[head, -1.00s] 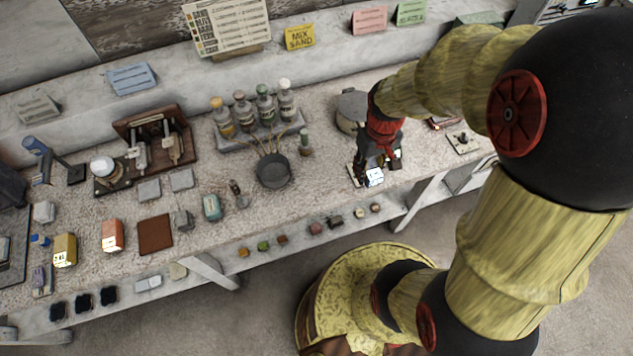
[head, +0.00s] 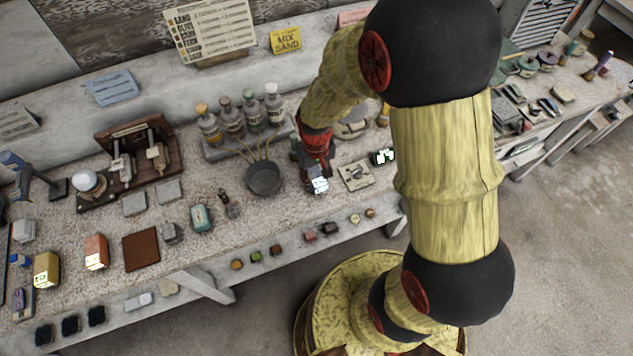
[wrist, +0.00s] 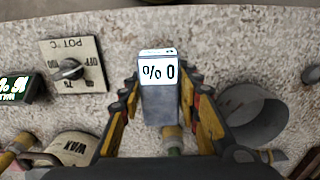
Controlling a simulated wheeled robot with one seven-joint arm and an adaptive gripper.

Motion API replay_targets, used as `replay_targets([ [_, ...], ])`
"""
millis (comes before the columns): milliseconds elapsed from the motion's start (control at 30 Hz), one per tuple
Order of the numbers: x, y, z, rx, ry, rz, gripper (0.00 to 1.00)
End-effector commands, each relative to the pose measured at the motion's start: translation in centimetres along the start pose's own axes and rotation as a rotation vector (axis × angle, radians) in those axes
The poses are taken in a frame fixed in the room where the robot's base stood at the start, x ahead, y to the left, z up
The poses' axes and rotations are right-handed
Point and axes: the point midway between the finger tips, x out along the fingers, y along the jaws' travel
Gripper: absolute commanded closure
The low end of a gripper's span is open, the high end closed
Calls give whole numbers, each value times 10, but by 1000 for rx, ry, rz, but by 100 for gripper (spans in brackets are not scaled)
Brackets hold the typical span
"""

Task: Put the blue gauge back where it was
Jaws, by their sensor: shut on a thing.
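My gripper (head: 316,172) is over the bench between the dark pan and the POT dial plate. It is shut on a small grey-blue gauge (head: 318,186) with a lit white display. In the wrist view, the fingers of my gripper (wrist: 163,88) stand either side of the gauge (wrist: 158,103). Its display reads "% 0". The gauge looks upright; I cannot tell how far it is above the bench. A yellow gauge-like block (head: 46,270) and an orange one (head: 96,252) stand at the left of the bench.
The POT dial plate (head: 356,175) and a dark green lit display (head: 383,156) lie to the right. A WAX pot (wrist: 72,148) is near. A brown pad (head: 141,248) lies bare.

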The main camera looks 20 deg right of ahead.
Motion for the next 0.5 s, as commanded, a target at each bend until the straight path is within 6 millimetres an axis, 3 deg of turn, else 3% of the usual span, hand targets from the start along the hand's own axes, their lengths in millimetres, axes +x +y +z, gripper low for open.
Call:
replay_targets([
  [100, 20, 0, 1, 1, -3, 0, 87],
  [500, 24, 0, 1, 1, -1, 0, 87],
])
